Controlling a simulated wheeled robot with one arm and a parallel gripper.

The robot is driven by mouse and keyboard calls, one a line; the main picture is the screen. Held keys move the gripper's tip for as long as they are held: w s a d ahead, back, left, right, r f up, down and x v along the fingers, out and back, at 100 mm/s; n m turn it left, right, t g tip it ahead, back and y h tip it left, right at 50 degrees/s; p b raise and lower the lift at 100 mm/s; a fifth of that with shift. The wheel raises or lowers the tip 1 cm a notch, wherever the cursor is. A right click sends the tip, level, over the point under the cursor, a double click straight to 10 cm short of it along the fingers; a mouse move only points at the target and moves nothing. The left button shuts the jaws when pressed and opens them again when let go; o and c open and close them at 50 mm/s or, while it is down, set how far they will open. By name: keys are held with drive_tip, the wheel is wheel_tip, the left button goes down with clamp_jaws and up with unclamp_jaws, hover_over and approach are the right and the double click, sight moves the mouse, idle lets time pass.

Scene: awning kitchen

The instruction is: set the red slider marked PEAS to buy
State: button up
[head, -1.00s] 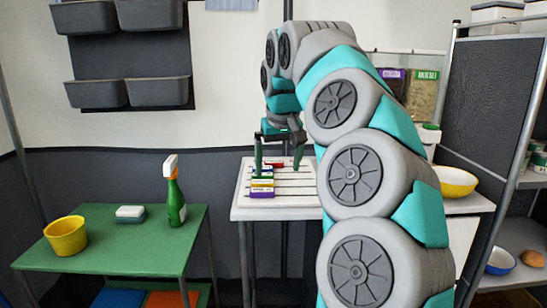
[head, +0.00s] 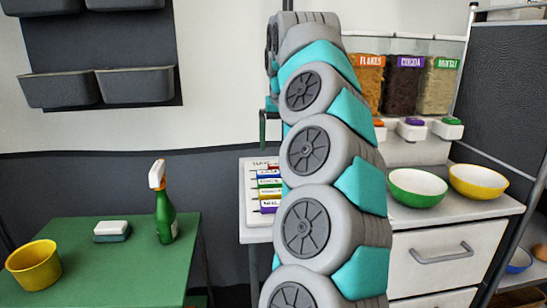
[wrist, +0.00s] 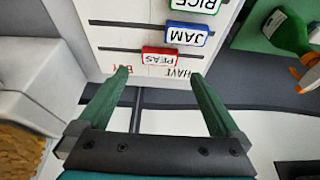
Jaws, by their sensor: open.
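The red slider marked PEAS (wrist: 160,57) sits on its dark slot on the white board (wrist: 112,12) in the wrist view, where the lettering appears upside down. It lies between the red BUY lettering (wrist: 108,68) at left and the HAVE lettering (wrist: 182,72) at right, to the left of the blue JAM slider (wrist: 188,35) and green RICE slider (wrist: 195,6). My gripper (wrist: 160,75) is open and empty. Its fingertips are apart from the slider in the picture, one toward each side. In the head view, my arm hides much of the board (head: 250,205).
A green table (head: 90,270) at left holds a spray bottle (head: 165,210), a sponge (head: 112,229) and a yellow pot (head: 33,265). Green and yellow bowls (head: 417,187) (head: 478,182) stand on the right counter, near dispensers (head: 404,85).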

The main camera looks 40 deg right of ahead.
drive_tip(key=x, duration=0.7)
drive_tip(key=shift+s, duration=0.1)
drive_tip(key=shift+r, duration=0.1)
clamp_jaws()
idle(0.6)
